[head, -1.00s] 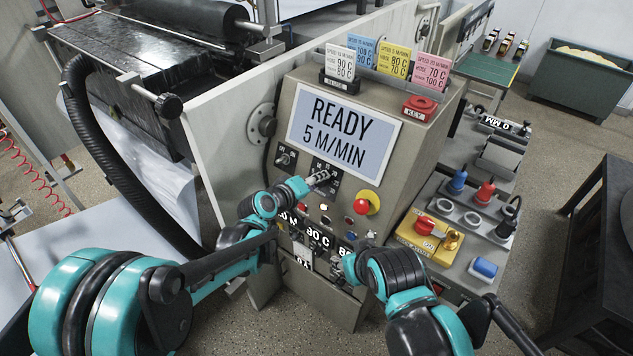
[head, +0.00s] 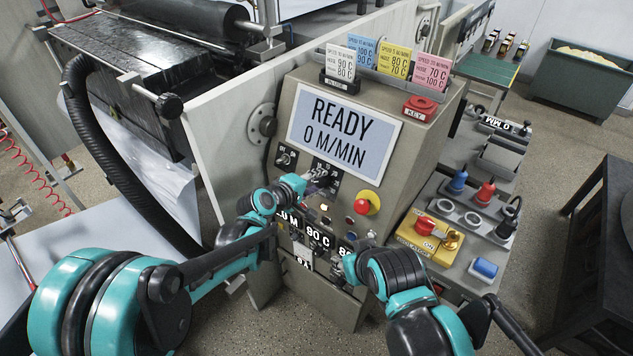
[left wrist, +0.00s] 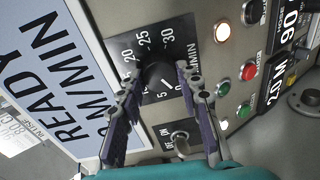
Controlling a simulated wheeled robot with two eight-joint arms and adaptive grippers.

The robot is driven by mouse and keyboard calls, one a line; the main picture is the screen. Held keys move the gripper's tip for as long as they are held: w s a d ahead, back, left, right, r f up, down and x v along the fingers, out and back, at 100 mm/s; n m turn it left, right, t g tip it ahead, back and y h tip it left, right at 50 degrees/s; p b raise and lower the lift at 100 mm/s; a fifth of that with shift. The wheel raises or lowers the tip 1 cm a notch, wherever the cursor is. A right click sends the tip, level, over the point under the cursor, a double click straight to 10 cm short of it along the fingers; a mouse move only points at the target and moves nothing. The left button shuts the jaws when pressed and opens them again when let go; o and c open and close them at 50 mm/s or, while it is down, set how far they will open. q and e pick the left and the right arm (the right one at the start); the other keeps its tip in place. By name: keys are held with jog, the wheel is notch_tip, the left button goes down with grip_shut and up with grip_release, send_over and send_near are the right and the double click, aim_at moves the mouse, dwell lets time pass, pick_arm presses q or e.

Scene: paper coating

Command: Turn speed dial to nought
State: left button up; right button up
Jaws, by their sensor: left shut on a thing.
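The speed dial (left wrist: 158,76) is a black knob on a black plate (left wrist: 137,48) marked with white numbers, 5 to 30 among those visible. In the head view the plate (head: 333,168) sits below the display, and the gripper partly covers it. My left gripper (head: 312,181) is at the dial. In the left wrist view its two fingers (left wrist: 158,84) stand on either side of the knob, shut on it. The display (head: 343,131) reads READY, 0 M/MIN. My right gripper (head: 350,262) is low at the panel's front, its fingers too small to judge.
An on/off switch (head: 286,158) is left of the dial plate. A red emergency button (head: 362,206) on a yellow ring is to the right. Small lamps and buttons sit below.

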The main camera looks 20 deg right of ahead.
pick_arm(q)
jog(key=o, duration=1.2)
jog(key=shift+c, duration=0.2)
jog(key=shift+a, duration=0.1)
jog(key=v, duration=1.2)
jog(key=shift+s+f, duration=0.1)
jog(key=s+a+m+y, duration=0.2)
jog(key=s+a, duration=0.2)
jog(key=a, duration=0.3)
jog(key=s+a+f+m+y, duration=0.1)
jog(key=s+a+m+y, duration=0.1)
jog(key=s+a, duration=0.3)
jog(key=shift+a+y, duration=0.4)
jog(key=shift+a, duration=0.65)
jog(key=s+a+f+m+y, duration=0.1)
jog(key=s+a, duration=0.2)
jog(key=a, duration=0.1)
jog(key=s+a+f+m+y, duration=0.1)
jog(key=s+a+y, duration=0.1)
jog(key=s+a, duration=0.1)
jog(key=s+a+f+m+g+y, duration=0.1)
jog(key=s+a, duration=0.2)
jog(key=a, duration=0.2)
jog(key=shift+s+a+f+y, duration=0.1)
jog(key=shift+s+a+y, duration=0.05)
jog(key=shift+s+y, duration=0.25)
jog(key=shift+c, duration=0.4)
